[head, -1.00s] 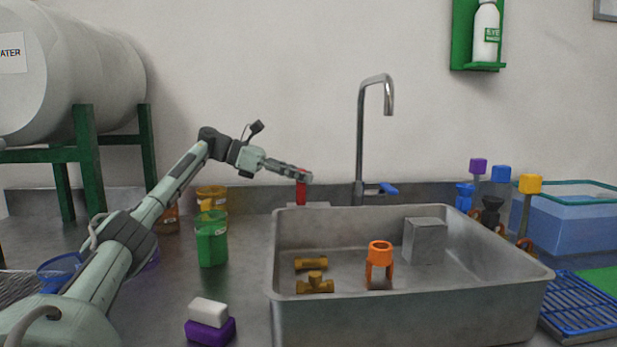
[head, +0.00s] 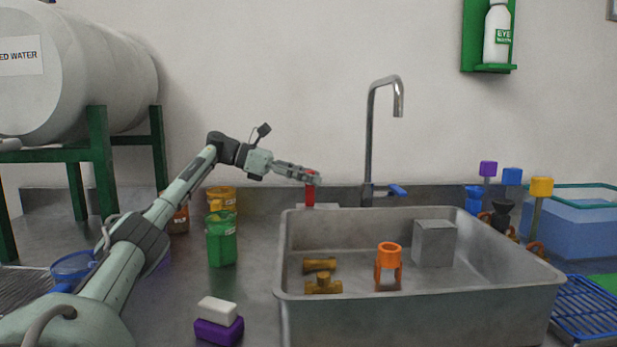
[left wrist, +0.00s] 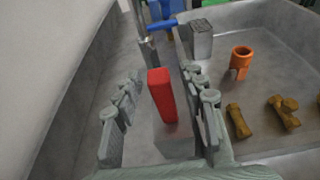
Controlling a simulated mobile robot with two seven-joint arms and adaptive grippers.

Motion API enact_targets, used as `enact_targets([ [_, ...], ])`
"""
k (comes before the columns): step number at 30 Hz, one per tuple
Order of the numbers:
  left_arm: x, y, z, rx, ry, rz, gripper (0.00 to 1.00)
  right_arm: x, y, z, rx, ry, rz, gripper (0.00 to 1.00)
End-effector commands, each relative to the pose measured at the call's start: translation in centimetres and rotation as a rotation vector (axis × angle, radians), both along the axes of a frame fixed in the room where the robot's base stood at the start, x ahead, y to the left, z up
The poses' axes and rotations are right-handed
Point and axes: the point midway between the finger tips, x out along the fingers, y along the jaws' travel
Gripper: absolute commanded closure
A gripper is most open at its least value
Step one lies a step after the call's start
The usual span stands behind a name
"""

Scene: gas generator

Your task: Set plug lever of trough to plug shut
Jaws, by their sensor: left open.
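The red plug lever (head: 310,194) stands upright on a small plate at the back left rim of the metal trough (head: 420,318). My left gripper (head: 316,177) is at the lever's top in the head view. In the left wrist view my left gripper (left wrist: 158,105) is open, with one finger on each side of the red lever (left wrist: 162,95). There is visible space between the lever and the fingers. The lever's base is partly hidden in the head view. My right gripper is not in view.
The trough holds brass fittings (head: 322,284), an orange part (head: 388,262) and a grey block (head: 434,243). A tap (head: 370,140) with a blue handle (head: 398,190) stands right of the lever. Green (head: 222,240) and yellow containers stand left of the trough.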

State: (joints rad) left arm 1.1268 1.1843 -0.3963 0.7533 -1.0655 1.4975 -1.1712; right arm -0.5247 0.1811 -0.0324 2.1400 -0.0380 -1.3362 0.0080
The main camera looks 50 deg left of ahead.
Motion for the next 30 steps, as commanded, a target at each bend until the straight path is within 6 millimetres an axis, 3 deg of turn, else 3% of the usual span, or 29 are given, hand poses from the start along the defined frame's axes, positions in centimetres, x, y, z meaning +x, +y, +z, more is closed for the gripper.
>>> enact_targets([
  [7, -0.7, 0.7, 0.4, 0.001, -0.001, 0.003, 0.59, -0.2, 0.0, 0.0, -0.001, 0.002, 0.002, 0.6],
  [19, -6.7, 5.8, 3.1, -0.003, -0.005, 0.003, 0.59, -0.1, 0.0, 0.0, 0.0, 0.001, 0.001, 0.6],
  [30, -8.7, 7.4, 3.7, 0.0, 0.0, 0.0, 0.59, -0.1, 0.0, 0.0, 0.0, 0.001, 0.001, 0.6],
])
